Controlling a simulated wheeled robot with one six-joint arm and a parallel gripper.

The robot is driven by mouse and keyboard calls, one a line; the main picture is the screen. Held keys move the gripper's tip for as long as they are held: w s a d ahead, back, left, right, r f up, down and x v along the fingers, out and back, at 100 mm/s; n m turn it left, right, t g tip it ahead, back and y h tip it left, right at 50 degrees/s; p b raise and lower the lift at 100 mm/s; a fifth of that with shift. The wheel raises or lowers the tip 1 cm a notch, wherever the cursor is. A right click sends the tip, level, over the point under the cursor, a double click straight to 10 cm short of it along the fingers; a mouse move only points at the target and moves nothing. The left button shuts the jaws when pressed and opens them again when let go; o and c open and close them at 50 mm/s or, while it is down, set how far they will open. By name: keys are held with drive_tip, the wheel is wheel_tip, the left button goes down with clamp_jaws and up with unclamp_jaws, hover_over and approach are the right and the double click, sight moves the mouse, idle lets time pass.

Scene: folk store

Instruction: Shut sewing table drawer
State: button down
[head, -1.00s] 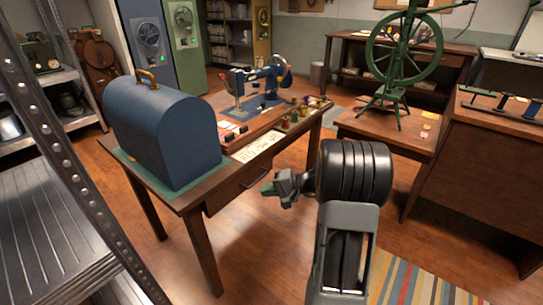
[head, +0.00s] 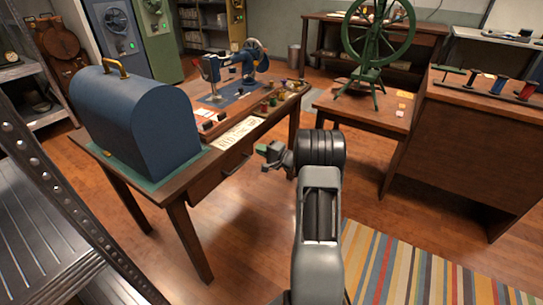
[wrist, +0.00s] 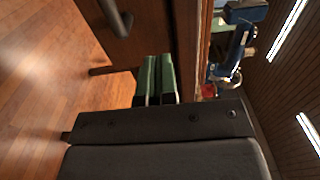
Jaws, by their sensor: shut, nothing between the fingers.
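The sewing table (head: 175,184) stands left of centre in the head view, with a dark wooden drawer (head: 207,183) under its top on the side facing me. The drawer front has a dark handle (head: 238,166). How far the drawer stands out is hard to tell. My gripper (head: 264,151) is just right of the handle in the head view, apart from it and holding nothing. In the wrist view, the green fingers of my gripper (wrist: 157,58) are together, pointing toward the wooden front (wrist: 150,30). The metal handle (wrist: 119,18) shows there at the upper left.
A blue domed case (head: 140,120) and a blue sewing machine (head: 235,72) stand on the table. A metal shelf (head: 45,225) is close at the left. A green spinning wheel (head: 372,45) stands on a table at right. Floor right of the drawer is clear around a striped rug (head: 420,265).

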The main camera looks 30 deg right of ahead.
sight(247, 143)
drive_tip(key=shift+b+x, duration=0.3)
drive_tip(key=shift+x, duration=1.8)
drive_tip(key=b+x, duration=0.1)
drive_tip(key=x, duration=0.1)
drive_tip(key=b+x, duration=0.1)
drive_tip(key=x, duration=0.1)
drive_tip(key=shift+s+f, duration=0.1)
drive_tip(key=shift+f, duration=0.15)
drive_tip(key=shift+w+a+r+b, duration=0.1)
drive_tip(key=shift+w+r+b, duration=0.1)
drive_tip(key=shift+w+b, duration=0.1)
drive_tip(key=shift+r, duration=0.3)
